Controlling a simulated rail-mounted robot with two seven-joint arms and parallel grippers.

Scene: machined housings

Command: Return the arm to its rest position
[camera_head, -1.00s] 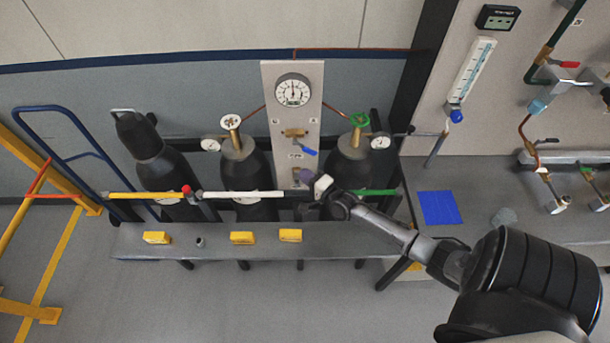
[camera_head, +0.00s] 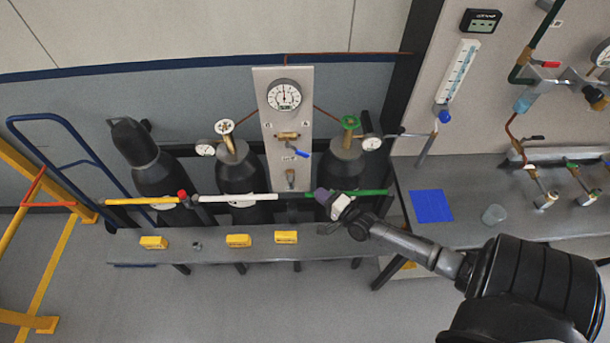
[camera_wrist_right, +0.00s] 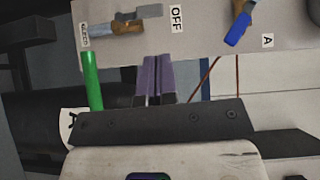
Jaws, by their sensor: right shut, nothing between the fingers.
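My right arm reaches in from the lower right of the head view. Its right gripper (camera_head: 321,196) has purple fingertips and is in front of the right-hand gas cylinder, beside the green section of the rail. The right wrist view shows the purple fingers (camera_wrist_right: 155,78) close together with nothing between them. Behind them is the valve panel (camera_wrist_right: 200,35) with an "OFF" label and a blue-handled valve (camera_wrist_right: 238,28). I cannot tell whether the gripper touches the rail. My left gripper is not in view.
Dark cylinders (camera_head: 153,165) stand behind a coloured rail (camera_head: 240,198). The grey gauge panel (camera_head: 288,150) stands between two of them. Yellow blocks (camera_head: 286,237) lie on the bench (camera_head: 335,246). A blue mat (camera_head: 431,206) and a small cup (camera_head: 494,214) are on the right-hand counter.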

